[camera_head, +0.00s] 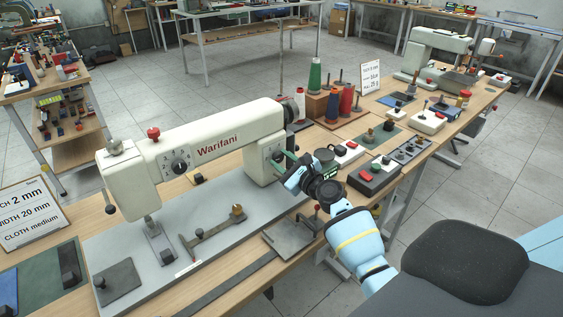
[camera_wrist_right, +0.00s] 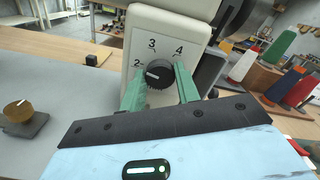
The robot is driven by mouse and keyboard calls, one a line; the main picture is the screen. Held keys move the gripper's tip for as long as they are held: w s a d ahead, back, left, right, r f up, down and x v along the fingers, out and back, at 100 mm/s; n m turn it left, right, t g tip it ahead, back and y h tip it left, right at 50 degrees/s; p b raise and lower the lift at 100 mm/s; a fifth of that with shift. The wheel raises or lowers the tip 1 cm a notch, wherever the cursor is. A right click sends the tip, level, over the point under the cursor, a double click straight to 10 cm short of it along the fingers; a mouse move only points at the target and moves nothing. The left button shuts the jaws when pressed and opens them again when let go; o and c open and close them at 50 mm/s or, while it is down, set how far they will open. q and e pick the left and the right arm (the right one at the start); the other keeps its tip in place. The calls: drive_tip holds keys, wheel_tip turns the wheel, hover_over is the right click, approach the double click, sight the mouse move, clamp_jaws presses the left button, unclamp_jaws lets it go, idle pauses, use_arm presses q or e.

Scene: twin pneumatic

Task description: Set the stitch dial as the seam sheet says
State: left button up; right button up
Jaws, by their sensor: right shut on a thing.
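The seam sheet (camera_head: 32,212) stands at the left in the head view; it reads 2 mm on its partly cut-off top line, width 20 mm and cloth medium. The cream sewing machine (camera_head: 215,143) carries the black stitch dial (camera_wrist_right: 158,75) on its right-hand column, marked 2, 3 and 4. The dial's white mark points left, close to the 2. My right gripper (camera_head: 284,160) is shut on the dial, with a green finger on each side of it in the wrist view (camera_wrist_right: 160,83). My left gripper is out of view.
Another dial (camera_head: 180,163) is on the machine's left end. Thread cones (camera_head: 315,76) stand behind the machine.

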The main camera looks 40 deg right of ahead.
drive_tip(key=shift+n, duration=1.1)
drive_tip(key=shift+b, duration=0.3)
drive_tip(key=o, duration=1)
drive_tip(key=shift+s, duration=0.1)
drive_tip(key=s, duration=0.7)
drive_tip(key=shift+s+d+p, duration=0.3)
drive_tip(key=shift+s+p, duration=0.05)
drive_tip(key=shift+p, duration=0.05)
